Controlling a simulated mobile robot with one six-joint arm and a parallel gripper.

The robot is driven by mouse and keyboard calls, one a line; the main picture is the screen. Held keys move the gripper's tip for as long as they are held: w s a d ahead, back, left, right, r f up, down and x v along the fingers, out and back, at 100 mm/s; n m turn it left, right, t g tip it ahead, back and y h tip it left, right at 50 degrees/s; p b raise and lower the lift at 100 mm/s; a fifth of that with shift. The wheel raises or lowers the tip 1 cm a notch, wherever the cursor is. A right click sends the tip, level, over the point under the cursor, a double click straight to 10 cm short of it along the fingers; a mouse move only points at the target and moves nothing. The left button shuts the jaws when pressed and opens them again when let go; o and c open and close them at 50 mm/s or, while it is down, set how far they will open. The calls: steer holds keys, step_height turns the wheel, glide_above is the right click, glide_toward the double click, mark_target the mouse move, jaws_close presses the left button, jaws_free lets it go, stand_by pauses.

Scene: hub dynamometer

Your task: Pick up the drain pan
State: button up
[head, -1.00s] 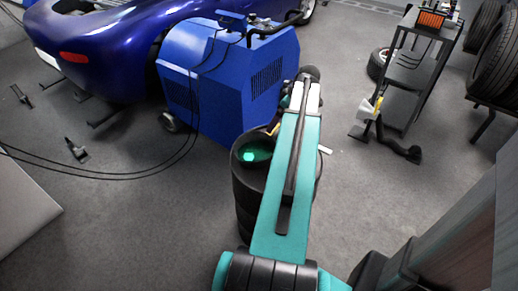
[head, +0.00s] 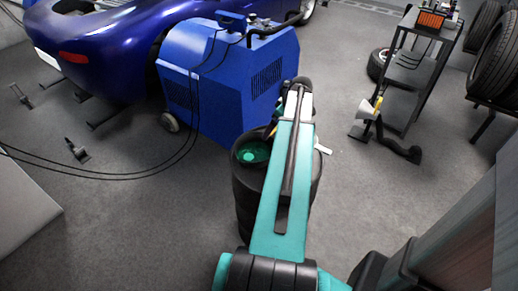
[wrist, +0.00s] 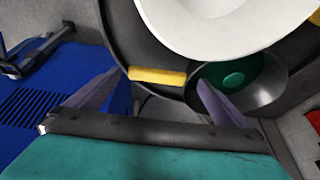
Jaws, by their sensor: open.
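A wide black round pan (wrist: 122,35) with a yellow grip bar (wrist: 157,76) on its rim fills the upper wrist view; I take it to be the drain pan. My gripper (wrist: 159,82) is open, its two grey fingers on either side of the yellow bar. I cannot tell whether they touch it. In the head view my arm hides most of the pan and gripper.
A white round object (wrist: 215,25) covers part of the pan. A dark bowl with a green inside (wrist: 235,78) lies beside the right finger; green also shows atop the black drum (head: 244,200). The blue machine (head: 225,85) stands close behind, left.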

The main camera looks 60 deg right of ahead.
steer(key=shift+x, duration=1.05)
steer(key=c, duration=1.3)
steer(key=shift+r, duration=0.3)
steer(key=shift+c, duration=0.2)
step_height(320, 180, up, 9)
steer(key=shift+r, duration=0.15)
stand_by(0.7)
